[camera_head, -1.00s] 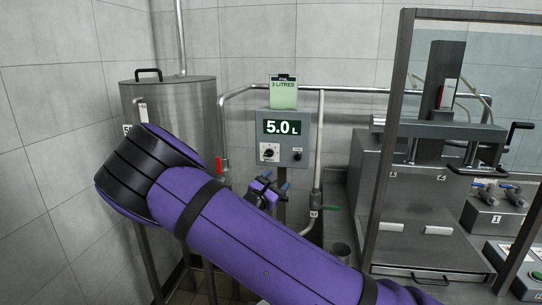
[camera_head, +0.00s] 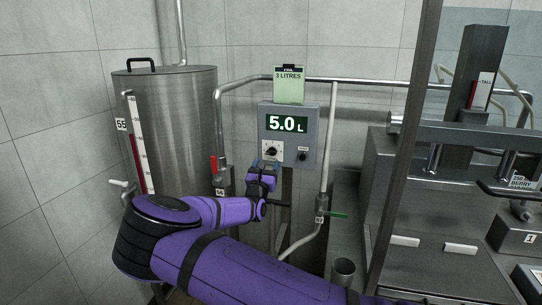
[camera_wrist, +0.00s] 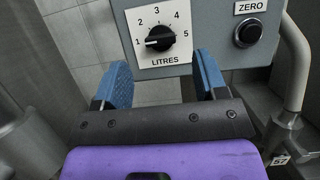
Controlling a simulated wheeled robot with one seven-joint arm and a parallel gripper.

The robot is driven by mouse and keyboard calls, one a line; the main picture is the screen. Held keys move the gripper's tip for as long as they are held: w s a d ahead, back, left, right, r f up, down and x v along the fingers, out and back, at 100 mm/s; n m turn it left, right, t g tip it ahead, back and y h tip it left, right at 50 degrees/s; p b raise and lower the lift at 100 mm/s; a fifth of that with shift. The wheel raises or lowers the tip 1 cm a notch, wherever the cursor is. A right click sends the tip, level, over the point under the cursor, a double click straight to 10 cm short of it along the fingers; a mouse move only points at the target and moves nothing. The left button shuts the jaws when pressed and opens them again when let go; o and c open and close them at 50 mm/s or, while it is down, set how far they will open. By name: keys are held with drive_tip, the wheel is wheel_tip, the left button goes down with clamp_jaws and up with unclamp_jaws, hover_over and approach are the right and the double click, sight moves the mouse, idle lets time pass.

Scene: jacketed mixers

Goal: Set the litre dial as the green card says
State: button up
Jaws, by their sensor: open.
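The green card (camera_head: 289,86) reads "3 LITRES" and sits on top of the grey control box. The litre dial (camera_head: 272,151) is a black knob on a white plate low on the box. In the wrist view the dial (camera_wrist: 160,38) has marks 1 to 5, and its white pointer mark looks turned left, toward 1. The display (camera_head: 286,123) reads 5.0 L. My gripper (camera_head: 264,165) is just below the dial. In the wrist view my gripper (camera_wrist: 163,72) is open, its blue fingers apart below the dial plate, with nothing between them.
The ZERO button (camera_wrist: 248,32) is right of the dial. A steel tank (camera_head: 180,125) with a red level gauge stands left. A red-handled valve (camera_head: 214,166) and a green-handled valve (camera_head: 337,214) are on pipes beside the box. A framed machine (camera_head: 450,200) stands right.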

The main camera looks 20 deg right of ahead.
sight(271, 153)
drive_tip(key=shift+x, duration=2.75)
drive_tip(key=c, duration=0.9)
